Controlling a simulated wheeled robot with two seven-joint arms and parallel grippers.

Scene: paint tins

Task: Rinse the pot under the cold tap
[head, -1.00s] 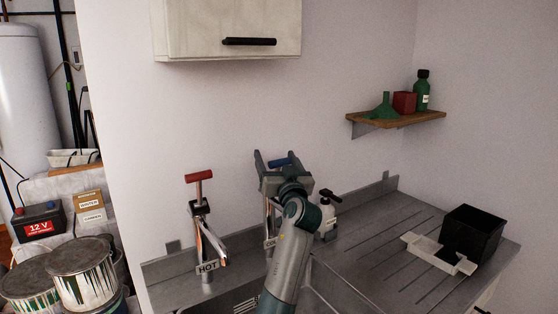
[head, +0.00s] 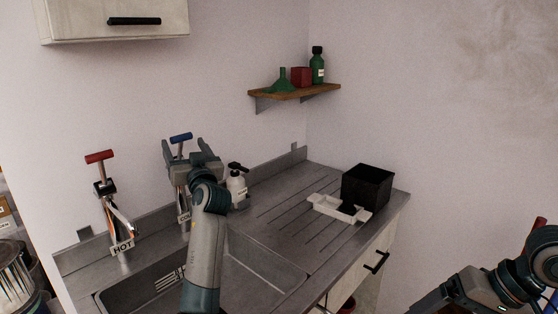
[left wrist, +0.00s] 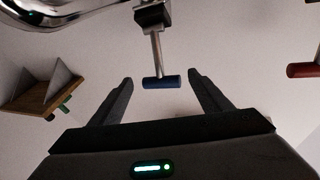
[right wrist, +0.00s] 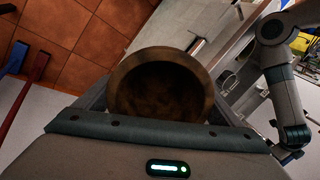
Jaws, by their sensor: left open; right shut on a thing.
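The cold tap has a blue T-handle (head: 180,138) and a label, partly hidden behind my left arm in the head view. My left gripper (head: 184,148) is open at this handle. In the left wrist view the blue handle (left wrist: 162,82) lies between the two spread fingers, touching neither. The pot (right wrist: 160,88), round, brown and stained, shows in the right wrist view with its open mouth towards the camera. My right gripper (right wrist: 160,108) is shut on it. The head view shows my right arm at the lower right, but not the pot. The sink basin (head: 128,299) lies below the taps.
The red-handled hot tap (head: 108,195) stands left of the cold one. A pump bottle (head: 237,188) stands right of my left gripper.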

